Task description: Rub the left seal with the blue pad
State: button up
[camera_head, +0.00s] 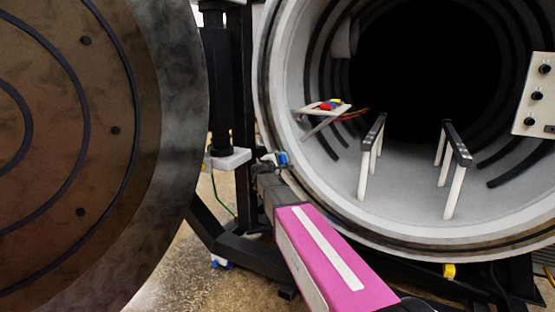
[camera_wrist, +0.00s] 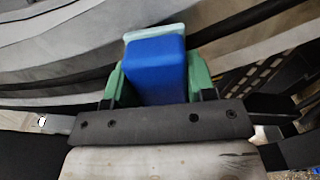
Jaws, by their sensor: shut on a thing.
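My gripper (camera_head: 272,161) is at the lower left of the furnace opening in the head view. In the wrist view my gripper (camera_wrist: 156,82) has its green fingers shut on the sides of the blue pad (camera_wrist: 155,72). The pad has a pale teal layer at its far end. In the head view the blue pad (camera_head: 282,158) is small and partly hidden by my gripper. The left seal (camera_head: 259,90) runs along the left side of the round furnace rim. The pad is close to the rim's lower left; I cannot tell whether it touches.
The large round furnace door (camera_head: 165,120) stands open at the left. A black post (camera_head: 218,80) stands between door and chamber. Inside are two white-legged rails (camera_head: 372,133) and a small tray (camera_head: 313,112) with coloured items. A knobbed panel (camera_head: 538,95) is at the right.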

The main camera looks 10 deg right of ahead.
jog(key=shift+s+d+f, duration=0.2)
jog(key=shift+d+f, duration=0.2)
jog(key=shift+f, duration=0.4)
jog(key=shift+s+d+f, duration=0.2)
jog(key=shift+d+f, duration=0.2)
jog(key=shift+f, duration=0.4)
jog(key=shift+s, duration=0.1)
jog(key=shift+v, duration=2.95)
jog(key=v, duration=0.3)
jog(key=shift+w+d, duration=0.1)
jog(key=shift+w, duration=0.1)
jog(key=x, duration=0.6)
jog(key=shift+w+d, duration=0.15)
jog(key=shift+x, duration=1.1)
